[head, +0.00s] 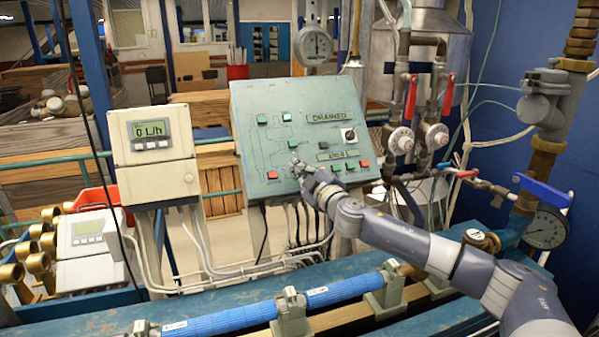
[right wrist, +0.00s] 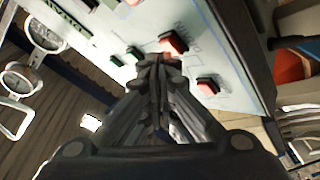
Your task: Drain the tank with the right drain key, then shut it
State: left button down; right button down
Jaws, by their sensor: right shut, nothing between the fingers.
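The sloped green-grey control panel (head: 245,100) stands in the middle of the head view. It carries green and red keys, a black rotary knob (head: 348,135) and a plate reading DRAINED (head: 335,116). A lower row has green keys and a red key (head: 364,163); I cannot tell which is the right drain key. My right gripper (head: 299,166) is at the panel's lower middle, shut and empty. In the right wrist view its closed fingertips (right wrist: 158,62) are close to a red key (right wrist: 173,42); contact is unclear. Another red key (right wrist: 207,85) is to their right. My left gripper is not in view.
A flow display (head: 150,135) left of the panel reads 0 L/h. Valves with red handles (head: 411,97) and a metal vessel (head: 440,50) stand behind on the right. A blue pipe (head: 235,318) runs along the bench in front. Cables hang below the panel.

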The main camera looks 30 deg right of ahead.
jog(key=shift+w+f, duration=0.25)
jog(key=shift+w, duration=0.05)
dwell(0.5)
dwell(0.4)
jog(key=shift+s+r, duration=0.55)
jog(key=shift+s, duration=0.1)
jog(key=s+r+p, duration=0.1)
jog(key=s+a+r+p, duration=0.1)
jog(key=s+r, duration=0.1)
jog(key=shift+s+r, duration=0.15)
jog(key=shift+s, duration=0.1)
dwell(0.8)
